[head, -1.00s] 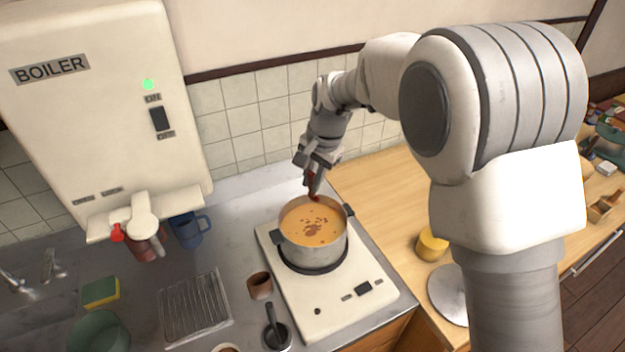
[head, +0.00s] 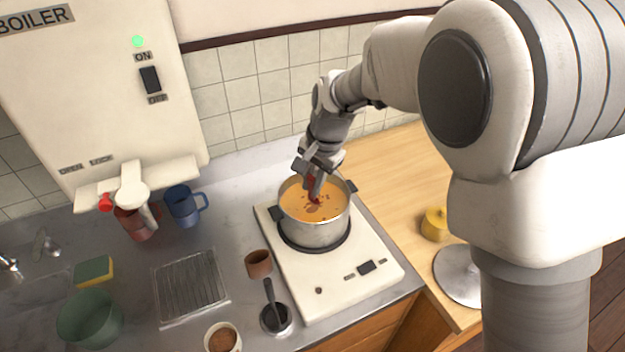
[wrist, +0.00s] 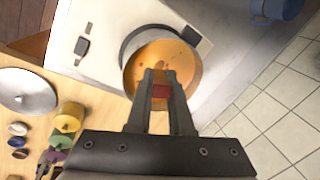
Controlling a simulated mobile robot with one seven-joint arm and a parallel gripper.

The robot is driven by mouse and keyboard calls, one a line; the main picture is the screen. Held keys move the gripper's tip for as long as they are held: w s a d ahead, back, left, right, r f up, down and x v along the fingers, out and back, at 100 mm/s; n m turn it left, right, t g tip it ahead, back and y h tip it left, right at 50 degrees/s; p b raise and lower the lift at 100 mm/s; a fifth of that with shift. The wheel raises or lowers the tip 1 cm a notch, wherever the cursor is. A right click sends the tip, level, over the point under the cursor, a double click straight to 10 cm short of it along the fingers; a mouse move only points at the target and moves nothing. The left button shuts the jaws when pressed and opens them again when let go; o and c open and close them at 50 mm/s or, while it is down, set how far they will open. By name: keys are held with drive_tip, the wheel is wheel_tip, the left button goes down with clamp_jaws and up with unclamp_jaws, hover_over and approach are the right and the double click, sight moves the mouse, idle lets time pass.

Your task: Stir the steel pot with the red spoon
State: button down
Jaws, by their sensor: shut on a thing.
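The steel pot (head: 312,234) stands on the cream stove and holds orange soup (head: 297,206) with dark red bits on top. In the wrist view the soup (wrist: 145,66) lies beyond my fingertips. My gripper (head: 314,187) is over the pot, pointing down, shut on the red spoon (head: 315,197). The spoon's red handle (wrist: 160,91) shows between the fingers in the wrist view. Its lower end meets the soup in the head view, and its bowl is hidden.
The cream stove (head: 345,285) sits on the steel counter. A yellow container (head: 435,224) stands on the wooden counter at right. The boiler (head: 95,90) hangs at left.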

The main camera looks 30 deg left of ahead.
sight(313, 200)
drive_tip(key=shift+w+a+f+b, duration=0.25)
drive_tip(key=shift+w+f+b, duration=0.5)
drive_tip(key=shift+f, duration=0.9)
drive_tip(key=shift+w+a+f+b, duration=0.3)
drive_tip(key=shift+w+f+b, duration=0.45)
drive_tip(key=shift+f, duration=0.9)
drive_tip(key=shift+w+a+f+b, duration=0.25)
drive_tip(key=shift+w+f+b, duration=0.25)
drive_tip(key=shift+f+b, duration=0.85)
drive_tip(key=shift+f+p, duration=0.3)
drive_tip(key=shift+p, duration=0.05)
drive_tip(key=shift+s, duration=0.1)
